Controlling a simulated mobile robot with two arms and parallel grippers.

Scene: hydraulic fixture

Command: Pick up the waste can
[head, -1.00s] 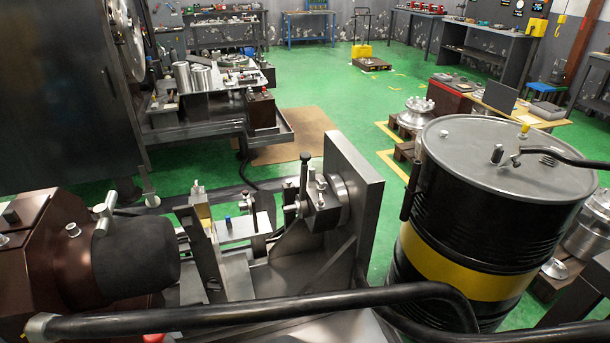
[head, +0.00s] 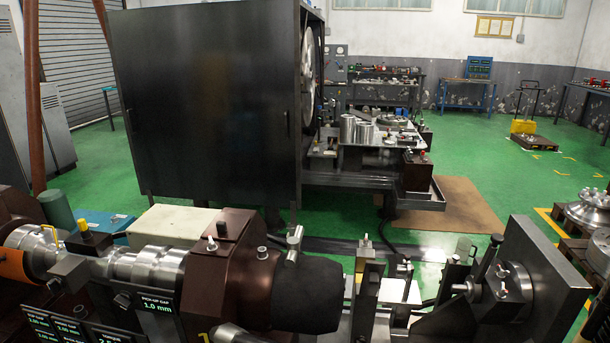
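I cannot pick out a waste can for certain in the head view. A dark green cylinder (head: 57,212) stands at the left behind the fixture, and I cannot tell what it is. The hydraulic fixture (head: 225,275) fills the foreground, with a brown block, a metal cylinder and a black rounded end. Neither of my grippers is in view.
A tall dark cabinet (head: 205,100) stands behind the fixture. A cluttered machine bed (head: 375,180) extends to its right. An upright metal plate (head: 545,265) stands at the lower right. Open green floor (head: 490,150) lies at the back right, with a yellow-and-black cart (head: 525,130).

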